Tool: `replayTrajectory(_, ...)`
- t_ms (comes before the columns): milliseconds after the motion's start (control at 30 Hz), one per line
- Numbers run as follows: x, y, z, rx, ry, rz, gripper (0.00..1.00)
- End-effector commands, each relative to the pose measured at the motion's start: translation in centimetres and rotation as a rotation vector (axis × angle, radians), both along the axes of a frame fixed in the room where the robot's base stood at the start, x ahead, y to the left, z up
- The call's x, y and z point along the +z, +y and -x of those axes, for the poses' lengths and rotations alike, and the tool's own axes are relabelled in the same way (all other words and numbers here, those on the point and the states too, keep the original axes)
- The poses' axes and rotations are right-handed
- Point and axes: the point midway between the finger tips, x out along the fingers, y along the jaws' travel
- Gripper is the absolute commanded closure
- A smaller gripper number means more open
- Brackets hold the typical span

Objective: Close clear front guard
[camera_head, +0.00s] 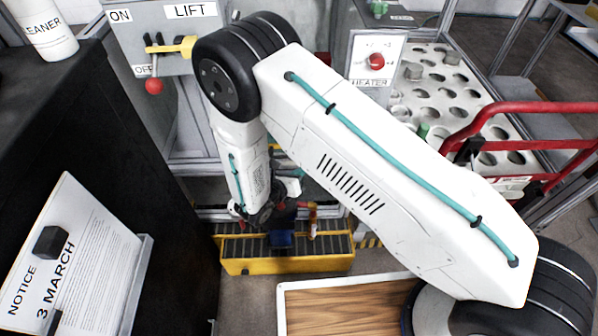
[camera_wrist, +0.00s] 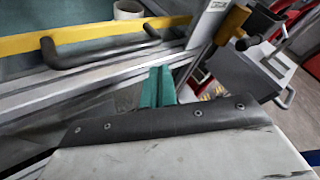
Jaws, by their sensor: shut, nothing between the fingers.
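In the wrist view my gripper (camera_wrist: 158,88) shows as two teal fingers held together and empty. A yellow bar (camera_wrist: 105,40) with a dark bent handle (camera_wrist: 95,53) crosses the upper left, apart from the fingertips. I cannot tell for sure whether this bar belongs to the clear guard; no clear pane stands out. A pale scuffed panel (camera_wrist: 175,158) with a dark riveted edge strip (camera_wrist: 150,123) fills the bottom and hides the finger bases.
A LIFT panel (camera_head: 180,30) with a red-knobbed lever stands at the back. A HEATER panel (camera_head: 375,60) and a pale tray with holes (camera_head: 440,95) are to the right, beside red rails (camera_head: 520,107). A dark cabinet (camera_head: 150,190) borders the left. A wooden board (camera_head: 340,308) lies in front.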

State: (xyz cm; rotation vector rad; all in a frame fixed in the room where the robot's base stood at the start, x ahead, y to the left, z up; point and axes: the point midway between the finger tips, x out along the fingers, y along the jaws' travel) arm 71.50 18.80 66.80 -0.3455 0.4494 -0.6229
Motion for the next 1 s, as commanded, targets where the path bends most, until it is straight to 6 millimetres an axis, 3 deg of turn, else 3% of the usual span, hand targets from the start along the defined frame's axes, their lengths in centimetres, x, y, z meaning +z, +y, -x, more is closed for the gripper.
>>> replayTrajectory(200, -1.2, -2.7, -2.9, -0.005, 0.000, -0.001, 1.00)
replayTrajectory(400, -1.9, -4.2, -4.6, -0.004, 0.001, -0.001, 1.00)
replayTrajectory(833, -2.0, -4.4, -5.0, -0.002, -0.001, -0.001, 1.00)
replayTrajectory(1000, -1.3, -3.6, -4.8, 0.009, -0.002, -0.002, 1.00)
